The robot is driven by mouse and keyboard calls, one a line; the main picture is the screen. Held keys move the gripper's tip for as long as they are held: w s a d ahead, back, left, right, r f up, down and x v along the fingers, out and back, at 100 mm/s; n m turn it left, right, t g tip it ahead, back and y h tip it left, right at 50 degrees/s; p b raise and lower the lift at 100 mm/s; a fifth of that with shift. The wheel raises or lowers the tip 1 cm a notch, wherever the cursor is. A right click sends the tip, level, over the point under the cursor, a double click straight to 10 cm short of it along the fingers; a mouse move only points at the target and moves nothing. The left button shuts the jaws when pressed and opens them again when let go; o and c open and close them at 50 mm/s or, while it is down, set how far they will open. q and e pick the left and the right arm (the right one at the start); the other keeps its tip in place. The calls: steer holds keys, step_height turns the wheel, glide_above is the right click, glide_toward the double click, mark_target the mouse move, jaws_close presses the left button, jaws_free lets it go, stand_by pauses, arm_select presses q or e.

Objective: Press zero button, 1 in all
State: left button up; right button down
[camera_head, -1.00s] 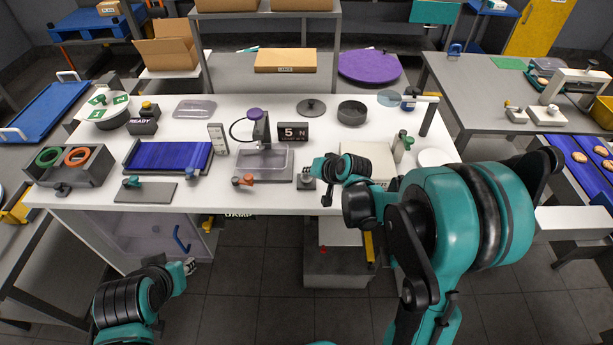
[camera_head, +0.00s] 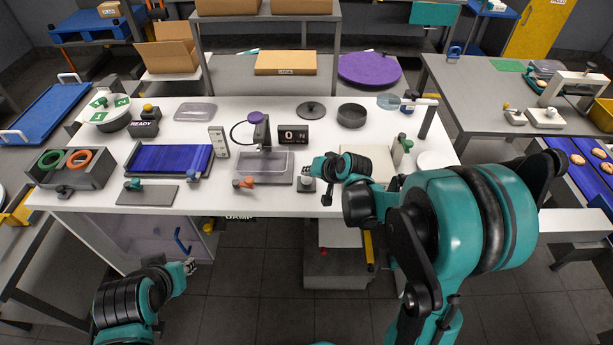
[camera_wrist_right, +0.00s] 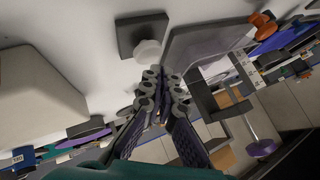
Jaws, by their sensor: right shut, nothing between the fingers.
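The zero button, a pale round knob (camera_wrist_right: 148,52) on a dark square base, shows in the right wrist view. Its base (camera_head: 306,185) stands near the white table's front edge in the head view. My right gripper (camera_wrist_right: 163,88) is shut and empty, its tips beside the knob in the picture and seemingly apart from it. In the head view the right gripper (camera_head: 312,172) is just above the base and partly hides the knob. The small black display (camera_head: 293,136) reads 0 N. My left gripper (camera_head: 189,266) hangs low in front of the table; its fingers are too small to judge.
A clear tray (camera_head: 268,167) under a purple-topped stand lies left of the button. An orange-knobbed part (camera_head: 244,183) is farther left. A pale box (camera_head: 368,165) stands right, behind my right arm. A dark round dish (camera_head: 351,115) sits farther back.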

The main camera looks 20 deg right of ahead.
mark_target(308, 180)
stand_by(0.3)
step_height(308, 180, up, 5)
steer(key=p, duration=0.4)
steer(key=shift+r, duration=0.1)
stand_by(0.7)
steer(key=s+r+n+g+h+b, duration=0.1)
steer(key=s+n+h+b, duration=0.2)
steer(key=s, duration=2.2)
steer(key=shift+r+n+g+b, duration=0.3)
steer(key=shift+n+b, duration=0.35)
steer(key=shift+n, duration=0.35)
